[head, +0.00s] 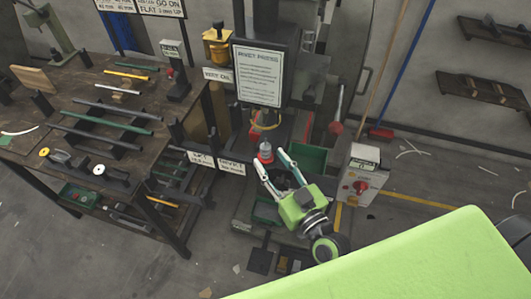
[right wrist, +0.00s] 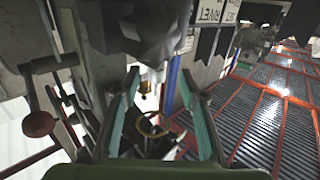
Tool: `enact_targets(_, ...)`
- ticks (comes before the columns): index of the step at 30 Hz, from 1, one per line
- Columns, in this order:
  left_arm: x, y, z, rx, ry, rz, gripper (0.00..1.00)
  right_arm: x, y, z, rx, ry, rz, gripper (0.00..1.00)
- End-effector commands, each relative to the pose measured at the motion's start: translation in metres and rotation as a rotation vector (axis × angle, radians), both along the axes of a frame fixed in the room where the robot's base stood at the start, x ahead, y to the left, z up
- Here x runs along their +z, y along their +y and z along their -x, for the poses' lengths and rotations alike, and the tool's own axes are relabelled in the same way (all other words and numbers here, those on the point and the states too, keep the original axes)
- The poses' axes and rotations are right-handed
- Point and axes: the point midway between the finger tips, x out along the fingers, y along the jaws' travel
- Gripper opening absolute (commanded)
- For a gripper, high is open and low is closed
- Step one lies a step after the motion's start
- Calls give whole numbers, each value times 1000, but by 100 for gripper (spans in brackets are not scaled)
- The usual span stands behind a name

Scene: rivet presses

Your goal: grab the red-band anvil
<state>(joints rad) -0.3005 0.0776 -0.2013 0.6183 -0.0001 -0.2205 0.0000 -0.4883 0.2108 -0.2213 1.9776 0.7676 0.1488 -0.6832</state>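A small grey stepped cylinder with a red band (head: 265,151), which looks like the red-band anvil, stands upright at the press, below a yellow ring. My right gripper (head: 270,161) is open, its two teal-lined fingers pointing towards it. The fingertips are close to the anvil, one on each side in the picture; I cannot tell whether they touch it. In the right wrist view the open fingers (right wrist: 160,88) have a visible gap, with no clearly held object. The red band cannot be made out there. My left gripper is not in view.
The rivet press with its white sign (head: 257,76) rises behind the anvil. A control box with a red knob (head: 358,188) stands at the right of my gripper. A green bin (head: 308,158) is close by. A workbench (head: 60,125) with bars and tools is at left.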

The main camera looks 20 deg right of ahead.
Motion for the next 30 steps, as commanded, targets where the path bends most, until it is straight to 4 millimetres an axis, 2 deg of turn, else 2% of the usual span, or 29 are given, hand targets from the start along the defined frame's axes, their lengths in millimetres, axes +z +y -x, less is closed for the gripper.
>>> enact_targets(9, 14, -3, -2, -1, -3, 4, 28, 3, 4, -41, 0, -2, 0, 39)
enact_targets(19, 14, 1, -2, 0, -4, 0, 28, 1, 5, -47, 0, -1, 1, 39)
enact_targets(23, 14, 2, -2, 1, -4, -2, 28, 1, 5, -47, 0, -1, 1, 5)
enact_targets(24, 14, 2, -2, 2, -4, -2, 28, 1, 5, -47, 0, -1, 1, 0)
enact_targets(30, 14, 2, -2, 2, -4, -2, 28, 2, 5, -47, -1, -4, 0, 0)
